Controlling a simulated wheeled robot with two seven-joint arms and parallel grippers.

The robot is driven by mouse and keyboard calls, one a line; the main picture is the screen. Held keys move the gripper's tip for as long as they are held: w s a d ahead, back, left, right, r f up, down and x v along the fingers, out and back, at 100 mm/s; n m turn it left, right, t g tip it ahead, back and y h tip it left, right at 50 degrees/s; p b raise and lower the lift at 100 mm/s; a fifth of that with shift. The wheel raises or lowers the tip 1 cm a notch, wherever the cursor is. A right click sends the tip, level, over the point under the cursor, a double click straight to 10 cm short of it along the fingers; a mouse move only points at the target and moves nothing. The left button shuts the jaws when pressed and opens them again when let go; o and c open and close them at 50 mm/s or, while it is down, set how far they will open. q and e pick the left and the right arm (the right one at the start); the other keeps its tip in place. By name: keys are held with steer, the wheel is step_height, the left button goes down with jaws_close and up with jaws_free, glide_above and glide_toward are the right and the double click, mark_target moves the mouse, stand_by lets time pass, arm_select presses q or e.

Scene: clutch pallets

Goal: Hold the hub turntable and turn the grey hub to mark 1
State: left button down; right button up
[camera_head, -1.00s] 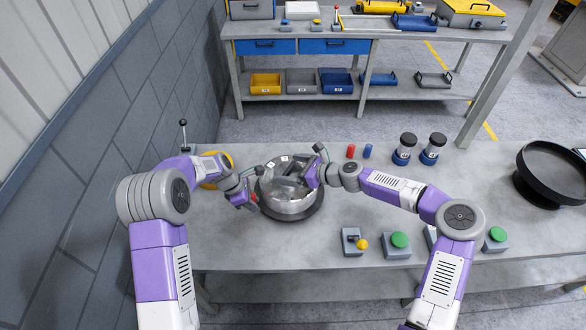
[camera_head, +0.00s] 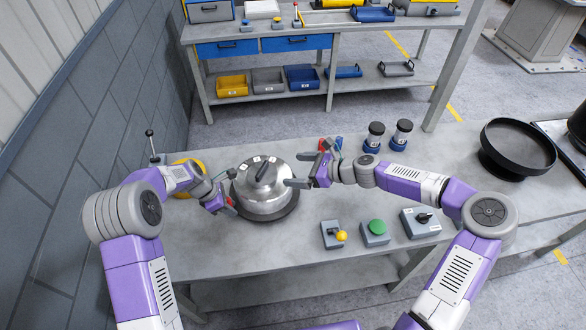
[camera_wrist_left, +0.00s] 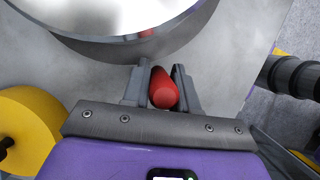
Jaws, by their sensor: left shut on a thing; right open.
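The grey hub (camera_head: 262,193) is a shiny metal drum with a black bar handle (camera_head: 266,171) and small white labels on top, too small to read. It sits on the dark round hub turntable (camera_head: 268,217). The drum and turntable edge also show at the top of the left wrist view (camera_wrist_left: 140,28). My left gripper (camera_head: 232,205) is at the turntable's left side, shut on a red grip (camera_wrist_left: 163,90). Where the grip joins the turntable is hidden. My right gripper (camera_head: 294,170) is open and empty, just right of the hub, its fingers pointing at it.
Two dark-capped jars (camera_head: 373,138) stand behind my right arm. Control boxes with a yellow knob (camera_head: 341,236) and a green button (camera_head: 377,227) stand at the front. A black round tray (camera_head: 530,160) is at the right. A yellow round thing (camera_head: 188,163) lies behind my left arm.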

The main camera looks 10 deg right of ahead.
arm_select(q)
steer(key=c, duration=0.8)
jaws_free()
steer(key=shift+r, duration=0.15)
